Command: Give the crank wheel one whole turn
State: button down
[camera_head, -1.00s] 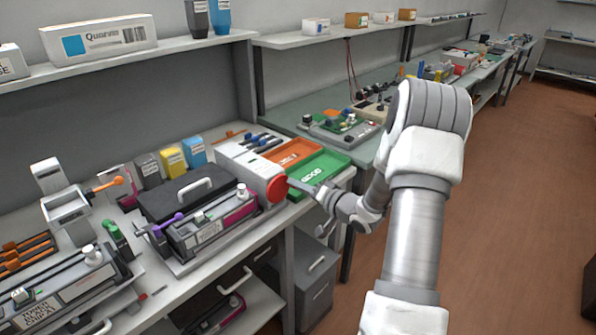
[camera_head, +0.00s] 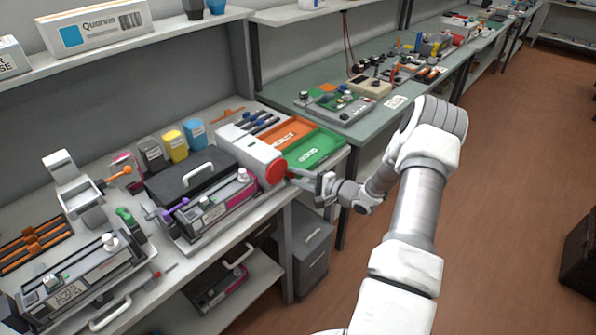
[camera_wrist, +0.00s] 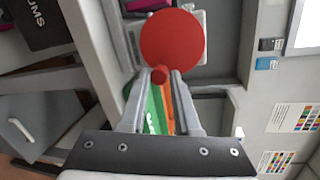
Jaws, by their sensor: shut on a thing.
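The crank wheel is a red disc (camera_head: 276,171) on the end face of a white unit (camera_head: 248,151) on the bench. In the wrist view the red disc (camera_wrist: 172,37) fills the top middle. Its small red knob (camera_wrist: 159,75) stands out near the disc's lower edge. My gripper (camera_wrist: 159,76) has its fingertips on either side of this knob and is shut on it. In the head view my gripper (camera_head: 291,174) reaches the wheel from the right; the knob is too small to make out there.
An orange tray (camera_head: 290,133) and a green tray (camera_head: 325,146) lie behind the wheel. A black case (camera_head: 190,172) with a white handle and a cartridge (camera_head: 222,207) sit to the left. Drawers (camera_head: 312,265) stand below the bench.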

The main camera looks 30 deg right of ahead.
jog(key=shift+a+f+m+y, duration=0.2)
jog(key=shift+f+m+y, duration=0.15)
jog(key=shift+m, duration=0.65)
jog(key=c, duration=0.6)
grip_release()
jog(key=shift+c, duration=0.2)
jog(key=v, duration=1.7)
jog(key=shift+s+b, duration=0.25)
jog(key=shift+b, duration=0.1)
jog(key=shift+r, duration=0.1)
